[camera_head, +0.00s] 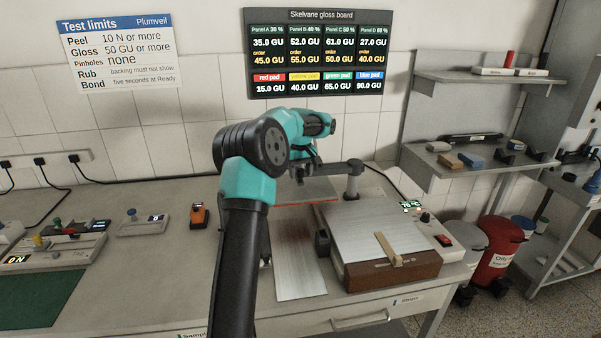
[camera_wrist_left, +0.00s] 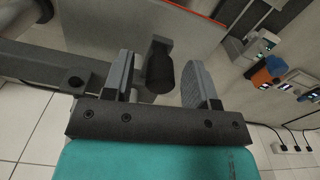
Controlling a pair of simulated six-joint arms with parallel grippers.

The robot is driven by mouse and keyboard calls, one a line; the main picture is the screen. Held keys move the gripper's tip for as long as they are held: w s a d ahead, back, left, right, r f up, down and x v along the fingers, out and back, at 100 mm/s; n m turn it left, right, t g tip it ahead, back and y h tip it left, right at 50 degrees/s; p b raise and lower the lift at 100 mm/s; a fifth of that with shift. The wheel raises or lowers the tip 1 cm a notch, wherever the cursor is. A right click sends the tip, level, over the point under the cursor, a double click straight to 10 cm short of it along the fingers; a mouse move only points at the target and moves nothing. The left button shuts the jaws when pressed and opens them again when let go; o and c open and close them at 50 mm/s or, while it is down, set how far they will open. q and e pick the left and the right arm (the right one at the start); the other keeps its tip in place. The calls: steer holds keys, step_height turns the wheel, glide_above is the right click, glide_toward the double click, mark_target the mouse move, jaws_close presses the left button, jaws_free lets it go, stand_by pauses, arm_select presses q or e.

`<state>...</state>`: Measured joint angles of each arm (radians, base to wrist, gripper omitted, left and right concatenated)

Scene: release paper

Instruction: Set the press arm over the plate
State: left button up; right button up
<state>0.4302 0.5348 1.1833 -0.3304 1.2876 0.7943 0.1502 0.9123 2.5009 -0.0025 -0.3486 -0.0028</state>
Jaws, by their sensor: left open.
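The press arm (camera_head: 332,170) is a dark grey bar on a short round post (camera_head: 352,188) behind the pale, square-topped plate (camera_head: 370,225). The bar points left from the post, off the plate's middle. My left gripper (camera_head: 301,172) is at the bar's free left end, partly hidden by my own wrist. In the left wrist view the bar (camera_wrist_left: 35,66) comes in from the left. A dark rounded handle (camera_wrist_left: 159,68) stands between the open fingers of my left gripper (camera_wrist_left: 158,74), with a gap to the right finger. Contact with the left finger is unclear. My right gripper is not in view.
A grey panel with a red edge (camera_head: 308,196) is beneath my left gripper. A pale sheet (camera_head: 299,265) lies left of the plate. A beige strip (camera_head: 387,250) lies on the plate's front edge. An orange device (camera_head: 199,215) and grey testers stand left; shelves stand right.

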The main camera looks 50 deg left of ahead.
arm_select(q)
steer(key=shift+f, duration=0.1)
steer(key=shift+c, duration=0.5)
jaws_close()
